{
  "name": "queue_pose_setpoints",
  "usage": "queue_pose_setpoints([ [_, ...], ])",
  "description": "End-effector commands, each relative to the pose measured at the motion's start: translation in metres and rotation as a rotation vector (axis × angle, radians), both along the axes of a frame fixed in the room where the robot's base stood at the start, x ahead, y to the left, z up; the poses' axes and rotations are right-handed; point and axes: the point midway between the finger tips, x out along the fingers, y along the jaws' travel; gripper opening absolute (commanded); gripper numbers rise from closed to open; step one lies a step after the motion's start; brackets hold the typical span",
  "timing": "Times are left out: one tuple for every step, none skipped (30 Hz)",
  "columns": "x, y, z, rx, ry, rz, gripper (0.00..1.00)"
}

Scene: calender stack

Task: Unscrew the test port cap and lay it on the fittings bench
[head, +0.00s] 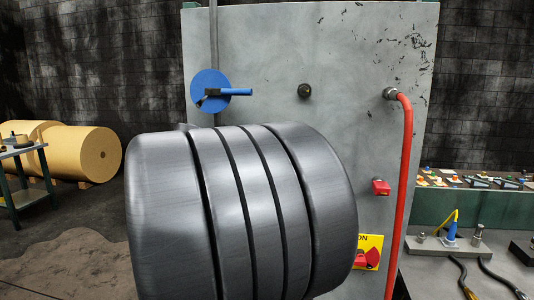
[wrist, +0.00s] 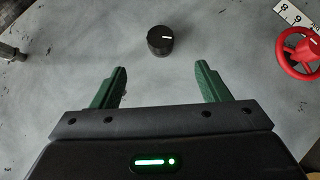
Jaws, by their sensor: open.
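In the wrist view a round black cap (wrist: 160,41) with a white mark stands out from the grey panel, apparently the test port cap. My gripper (wrist: 162,72) is open and empty. Its two green fingers are wide apart, with the cap beyond them, near the middle of the gap and not touched. In the head view a dark round fitting (head: 304,90) sits high on the grey panel (head: 270,45); I cannot tell whether it is the same cap. My gripper does not show there. The fittings bench (head: 425,283) is at lower right, with a grey top.
A red handwheel (wrist: 302,50) is right of the cap, and a metal fitting (wrist: 10,53) is left. The panel carries a blue disc with a handle (head: 210,90), a red hose (head: 404,190) and a red box (head: 381,187). Small fittings (head: 452,230) stand on the bench.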

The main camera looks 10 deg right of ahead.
Motion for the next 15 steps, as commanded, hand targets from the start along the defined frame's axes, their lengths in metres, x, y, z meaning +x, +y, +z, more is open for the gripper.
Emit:
queue_pose_setpoints([
  [0.0,0.0,0.0,0.001,0.0,-0.005,0.69],
  [0.0,-0.001,-0.001,0.001,0.0,-0.007,0.69],
  [0.002,-0.003,-0.002,0.002,-0.001,-0.008,0.69],
  [0.003,-0.005,-0.003,0.001,0.0,-0.009,0.69],
  [0.005,-0.007,-0.005,0.001,0.0,-0.007,0.69],
  [0.007,-0.011,-0.007,0.001,0.0,-0.009,0.69],
  [0.009,-0.015,-0.009,0.001,0.001,-0.009,0.69],
  [0.012,-0.018,-0.011,0.002,0.001,-0.009,0.69],
  [0.015,-0.023,-0.014,0.001,0.002,-0.01,0.69],
  [0.018,-0.027,-0.016,0.0,0.002,-0.009,0.69],
  [0.021,-0.032,-0.018,0.0,0.001,-0.011,0.69],
  [0.025,-0.037,-0.022,0.001,0.002,-0.01,0.69],
  [0.028,-0.041,-0.025,0.002,0.002,-0.01,0.69],
  [0.031,-0.046,-0.027,0.002,0.003,-0.01,0.69],
  [0.036,-0.051,-0.03,0.0,0.003,-0.009,0.69],
])
